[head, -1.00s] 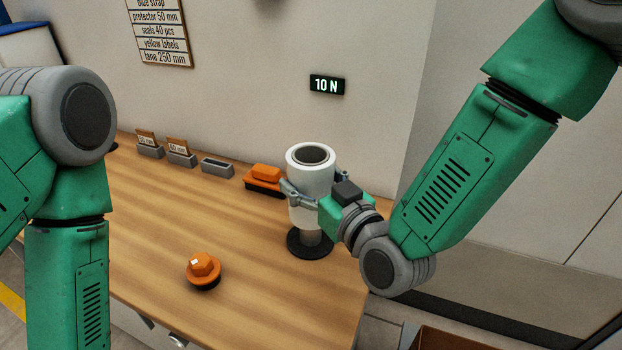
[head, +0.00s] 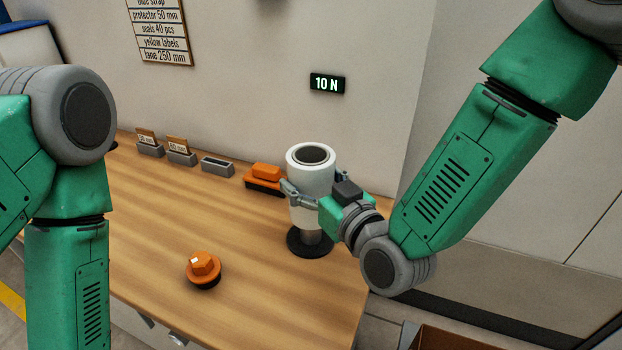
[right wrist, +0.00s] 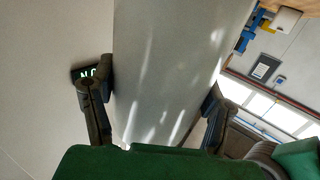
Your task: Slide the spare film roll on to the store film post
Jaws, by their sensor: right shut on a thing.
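The white spare film roll (head: 308,178) stands upright near the right end of the bench, with its dark round top facing up. My right gripper (head: 311,196) is shut on its sides; the right wrist view shows the roll's pale wall (right wrist: 170,75) between the two fingers. A narrower grey post (head: 311,237) shows under the roll and rises from a round black base (head: 310,245). The roll is lined up over this post, with its lower end above the base. I cannot tell how much of the post is inside it. My left gripper is out of view.
An orange knob-like piece on a black foot (head: 203,270) sits at the front of the wooden bench (head: 150,215). An orange-and-black block (head: 265,179) lies just left of the roll. Small grey holders (head: 181,158) line the back. A wall display (head: 327,84) reads 10 N.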

